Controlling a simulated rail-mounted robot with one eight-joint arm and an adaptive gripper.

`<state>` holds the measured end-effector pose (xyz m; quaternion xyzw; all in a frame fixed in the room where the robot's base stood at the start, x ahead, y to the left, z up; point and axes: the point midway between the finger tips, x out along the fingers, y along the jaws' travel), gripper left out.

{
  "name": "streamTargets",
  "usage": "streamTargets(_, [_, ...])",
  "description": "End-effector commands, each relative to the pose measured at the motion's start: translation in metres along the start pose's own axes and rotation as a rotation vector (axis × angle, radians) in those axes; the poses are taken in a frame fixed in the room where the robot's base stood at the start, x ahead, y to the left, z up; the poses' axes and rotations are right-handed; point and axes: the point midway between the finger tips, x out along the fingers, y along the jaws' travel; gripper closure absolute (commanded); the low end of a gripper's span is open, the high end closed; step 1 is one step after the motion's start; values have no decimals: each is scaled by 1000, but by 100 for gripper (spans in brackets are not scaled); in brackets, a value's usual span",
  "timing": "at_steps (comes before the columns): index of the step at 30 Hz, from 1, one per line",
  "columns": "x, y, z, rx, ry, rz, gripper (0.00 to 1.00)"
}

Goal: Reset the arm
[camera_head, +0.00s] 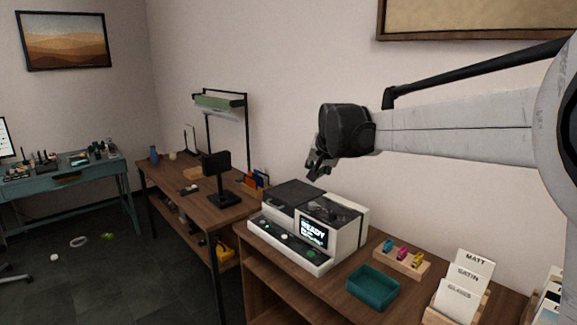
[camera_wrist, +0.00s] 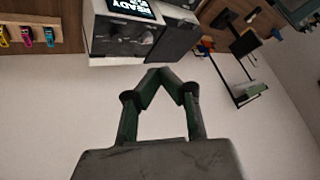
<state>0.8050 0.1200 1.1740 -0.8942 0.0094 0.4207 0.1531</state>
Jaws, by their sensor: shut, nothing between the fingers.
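My gripper (camera_head: 317,168) hangs at the end of my raised white and grey arm, above and behind the white and black machine (camera_head: 318,222) on the wooden desk. In the wrist view my gripper (camera_wrist: 160,75) has its two fingertips together, with nothing between them. The machine (camera_wrist: 135,38) shows upside down at the top of that view, apart from the fingers. Its screen reads "READY".
A teal tray (camera_head: 373,288), a wooden holder with colored cartridges (camera_head: 402,258) and a card rack (camera_head: 465,290) stand right of the machine. A second desk (camera_head: 180,180) with a black stand is to the left.

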Motion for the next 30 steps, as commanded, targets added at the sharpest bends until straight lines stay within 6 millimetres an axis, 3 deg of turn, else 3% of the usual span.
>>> streamTargets(1, [-17, 10, 10, -9, -1, 6, 100])
streamTargets(6, [-63, 38, 43, -47, -7, 24, 100])
streamTargets(15, [-130, 88, 117, -113, -21, 54, 100])
streamTargets(24, [-178, 137, 206, -179, -38, 83, 100])
streamTargets(30, [-197, 169, 272, -222, -50, 101, 100])
